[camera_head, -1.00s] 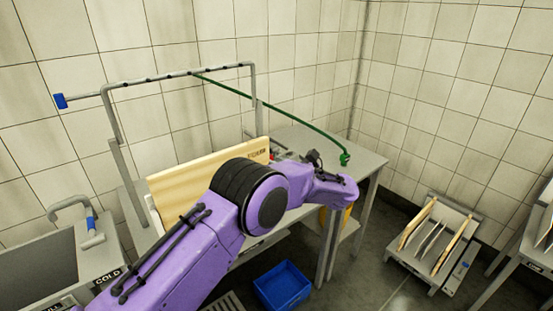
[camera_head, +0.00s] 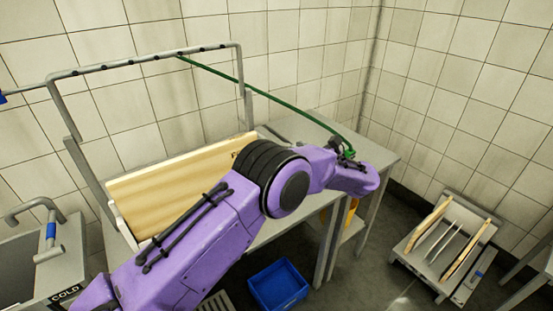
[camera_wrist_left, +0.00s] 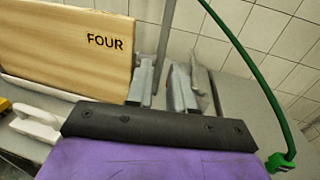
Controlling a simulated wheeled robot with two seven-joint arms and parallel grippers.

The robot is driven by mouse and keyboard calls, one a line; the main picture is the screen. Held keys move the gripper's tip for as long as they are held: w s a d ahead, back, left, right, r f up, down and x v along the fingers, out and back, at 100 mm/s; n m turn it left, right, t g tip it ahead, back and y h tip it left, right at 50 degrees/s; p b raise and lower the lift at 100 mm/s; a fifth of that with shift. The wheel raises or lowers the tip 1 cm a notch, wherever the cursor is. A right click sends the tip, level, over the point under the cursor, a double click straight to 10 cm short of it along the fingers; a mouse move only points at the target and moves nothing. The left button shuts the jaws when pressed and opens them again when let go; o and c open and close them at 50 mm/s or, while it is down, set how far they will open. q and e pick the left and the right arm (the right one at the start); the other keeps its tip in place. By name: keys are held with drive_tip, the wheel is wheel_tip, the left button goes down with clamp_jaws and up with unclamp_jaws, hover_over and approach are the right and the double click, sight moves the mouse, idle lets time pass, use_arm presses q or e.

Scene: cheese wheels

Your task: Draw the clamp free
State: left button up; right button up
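My left arm reaches across the table in the head view. Its gripper (camera_wrist_left: 165,88) shows in the left wrist view as two grey fingers standing apart, with a grey post behind the gap. I see nothing held between them. The pale board marked FOUR (camera_wrist_left: 80,48) is just left of the fingers; in the head view this board (camera_head: 175,180) stands tilted on the table, partly behind my arm. A light grey piece (camera_wrist_left: 201,80) shows beside the right finger; I cannot tell whether it is the clamp. In the head view my arm hides the fingers. My right gripper is out of view.
A green hose (camera_head: 285,112) hangs from the pipe frame (camera_head: 140,62) to a tap-like end by my wrist. The grey table (camera_head: 300,130) has bare room at the back. A blue crate (camera_head: 278,287), a slotted rack (camera_head: 450,240) and a sink (camera_head: 35,265) stand around it.

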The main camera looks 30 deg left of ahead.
use_arm(q)
wheel_tip(320, 180, down, 8)
drive_tip(key=s+a+b, duration=0.1)
drive_tip(key=b, duration=0.7)
drive_tip(key=p+x, duration=0.3)
drive_tip(key=x, duration=0.7)
drive_tip(key=shift+s+a, duration=0.25)
drive_tip(key=shift+a, duration=0.1)
clamp_jaws()
